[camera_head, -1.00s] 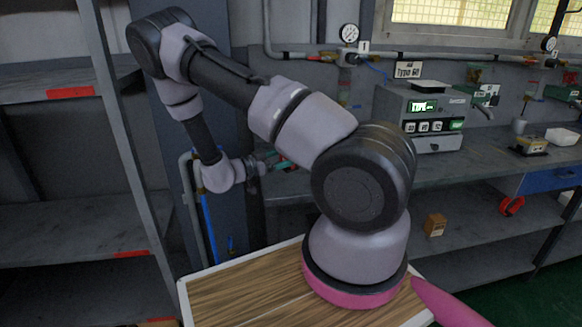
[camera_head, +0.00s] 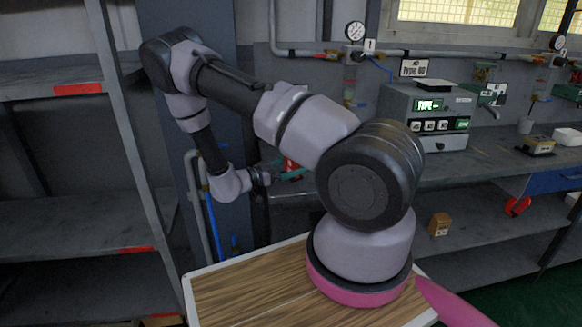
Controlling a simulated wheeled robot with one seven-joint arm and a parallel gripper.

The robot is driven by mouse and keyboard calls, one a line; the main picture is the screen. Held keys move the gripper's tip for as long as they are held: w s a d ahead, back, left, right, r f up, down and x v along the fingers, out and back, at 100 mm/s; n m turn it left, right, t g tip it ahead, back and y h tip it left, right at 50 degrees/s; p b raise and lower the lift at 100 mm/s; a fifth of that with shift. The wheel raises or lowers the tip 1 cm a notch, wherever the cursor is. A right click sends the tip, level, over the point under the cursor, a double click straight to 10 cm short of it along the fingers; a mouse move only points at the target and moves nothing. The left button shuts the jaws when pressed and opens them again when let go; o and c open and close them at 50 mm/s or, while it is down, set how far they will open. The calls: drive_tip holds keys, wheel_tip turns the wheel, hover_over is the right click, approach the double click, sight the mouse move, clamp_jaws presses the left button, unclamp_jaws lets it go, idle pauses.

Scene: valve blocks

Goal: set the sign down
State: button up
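My gripper (camera_head: 276,176) is at the end of my arm, over the left end of the grey workbench. It is small and partly hidden by my arm, so its fingers cannot be made out. A small red thing (camera_head: 290,165) and a thin green thing show right at the gripper. I cannot tell whether either is held, or whether either is a sign. A white sign (camera_head: 413,67) reading "Type 60" is upright behind the grey machine (camera_head: 425,115), well to the right of my gripper.
Pipes and a gauge (camera_head: 355,31) are above. Grey shelving (camera_head: 70,215) stands at left. A small brown box (camera_head: 439,224) is on the lower shelf.

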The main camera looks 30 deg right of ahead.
drive_tip(key=shift+r, duration=0.2)
drive_tip(key=s+a, duration=0.1)
drive_tip(key=a, duration=1.1)
drive_tip(key=shift+s, duration=0.15)
